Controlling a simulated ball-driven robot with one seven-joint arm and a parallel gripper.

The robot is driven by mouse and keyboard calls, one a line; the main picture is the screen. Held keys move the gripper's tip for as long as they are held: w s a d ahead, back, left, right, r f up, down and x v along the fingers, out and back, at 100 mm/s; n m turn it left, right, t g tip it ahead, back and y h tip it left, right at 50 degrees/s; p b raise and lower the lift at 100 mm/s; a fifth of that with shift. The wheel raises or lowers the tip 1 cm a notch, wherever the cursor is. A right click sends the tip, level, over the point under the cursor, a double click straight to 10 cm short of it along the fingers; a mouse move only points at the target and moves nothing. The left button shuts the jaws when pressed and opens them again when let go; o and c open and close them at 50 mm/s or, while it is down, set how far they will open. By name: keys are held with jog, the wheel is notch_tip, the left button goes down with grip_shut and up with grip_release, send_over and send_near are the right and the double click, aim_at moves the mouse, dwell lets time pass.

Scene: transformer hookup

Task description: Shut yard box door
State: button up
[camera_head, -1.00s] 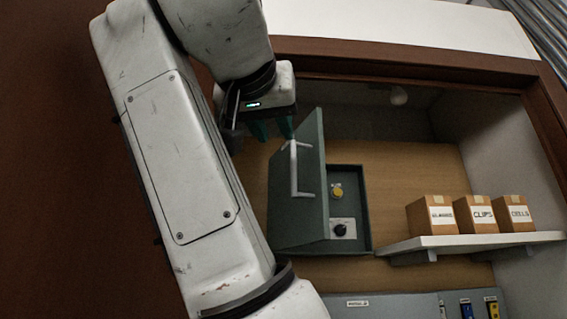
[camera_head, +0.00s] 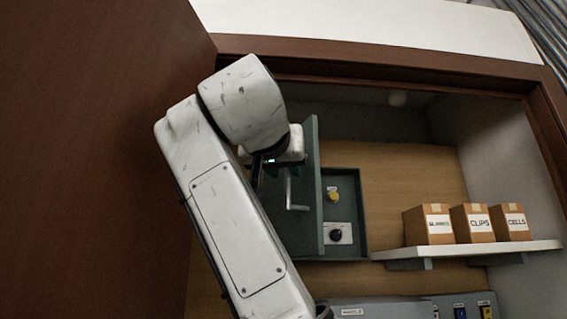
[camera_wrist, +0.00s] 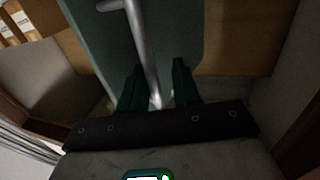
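The yard box (camera_head: 346,250) is a dark green box on the wooden back panel, with a yellow knob and a black knob inside. Its green door (camera_head: 313,190) stands ajar, so the right part of the interior shows. A silver bar handle (camera_head: 291,190) is on the door's outer face; it also shows in the wrist view (camera_wrist: 141,40). My gripper (camera_head: 282,170) is at the handle's upper end. In the wrist view its two green fingers (camera_wrist: 156,75) stand apart, one on each side of the bar, with visible gaps.
Three cardboard boxes (camera_head: 427,226) stand on a white shelf (camera_head: 470,250) to the right. A grey panel (camera_head: 390,307) with coloured parts lies below. A brown frame (camera_head: 380,68) borders the recess, and a large brown panel (camera_head: 90,150) fills the left.

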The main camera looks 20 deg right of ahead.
jog(key=shift+c, duration=0.3)
grip_shut()
jog(key=shift+d, duration=0.15)
